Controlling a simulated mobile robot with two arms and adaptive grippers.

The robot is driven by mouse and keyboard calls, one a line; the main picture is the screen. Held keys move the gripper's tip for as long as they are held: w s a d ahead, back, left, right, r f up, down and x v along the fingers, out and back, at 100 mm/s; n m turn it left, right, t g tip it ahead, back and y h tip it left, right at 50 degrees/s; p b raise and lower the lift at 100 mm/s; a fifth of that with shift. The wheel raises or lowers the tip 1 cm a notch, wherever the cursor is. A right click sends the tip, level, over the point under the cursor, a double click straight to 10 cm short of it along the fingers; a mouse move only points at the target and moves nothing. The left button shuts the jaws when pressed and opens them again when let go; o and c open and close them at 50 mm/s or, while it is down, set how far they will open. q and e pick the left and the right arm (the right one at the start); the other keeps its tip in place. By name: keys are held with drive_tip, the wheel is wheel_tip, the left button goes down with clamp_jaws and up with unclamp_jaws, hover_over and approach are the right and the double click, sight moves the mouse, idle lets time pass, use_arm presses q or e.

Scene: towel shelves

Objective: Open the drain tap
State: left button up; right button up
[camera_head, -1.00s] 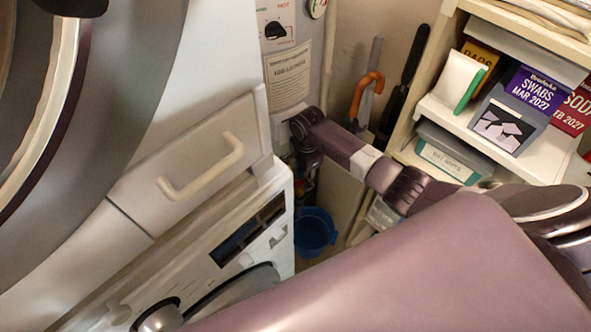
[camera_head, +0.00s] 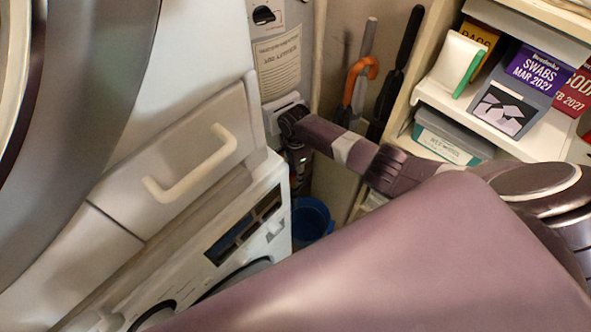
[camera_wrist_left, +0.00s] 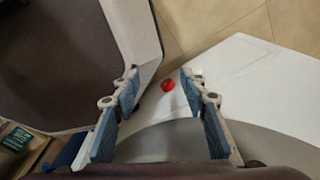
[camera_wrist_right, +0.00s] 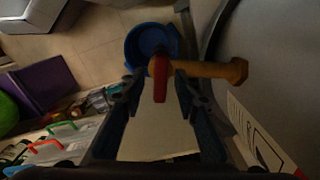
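The drain tap is a brass fitting (camera_wrist_right: 212,69) with a red lever (camera_wrist_right: 160,82) in the right wrist view. The lever points toward the camera, between the fingertips of my right gripper (camera_wrist_right: 158,84), which are spread with a gap on each side. A blue bucket (camera_wrist_right: 140,45) is behind the tap there; it also shows in the head view (camera_head: 315,215). In the head view my right gripper (camera_head: 298,168) hangs small and dark beside the grey-white unit; the tap cannot be made out there. My left gripper (camera_wrist_left: 160,85) is open and empty above a white surface.
A white washer (camera_head: 235,245) stands left of the bucket. Shelves with boxes (camera_head: 515,105) stand at the right. An orange-handled umbrella (camera_head: 350,90) leans behind my right arm.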

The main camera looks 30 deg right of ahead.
clamp_jaws()
use_arm(q)
drive_tip(key=shift+w, duration=0.4)
drive_tip(key=shift+r, duration=0.25)
use_arm(e)
drive_tip(key=shift+n, duration=0.4)
drive_tip(key=shift+p, duration=0.35)
drive_tip(key=shift+w+n, duration=0.1)
drive_tip(key=shift+n, duration=0.8)
use_arm(q)
drive_tip(key=shift+s+r+p, duration=0.2)
drive_tip(key=shift+r+p, duration=0.35)
drive_tip(key=shift+r, duration=0.1)
use_arm(e)
drive_tip(key=shift+w+n, duration=0.1)
drive_tip(key=shift+n, duration=2.5)
unclamp_jaws()
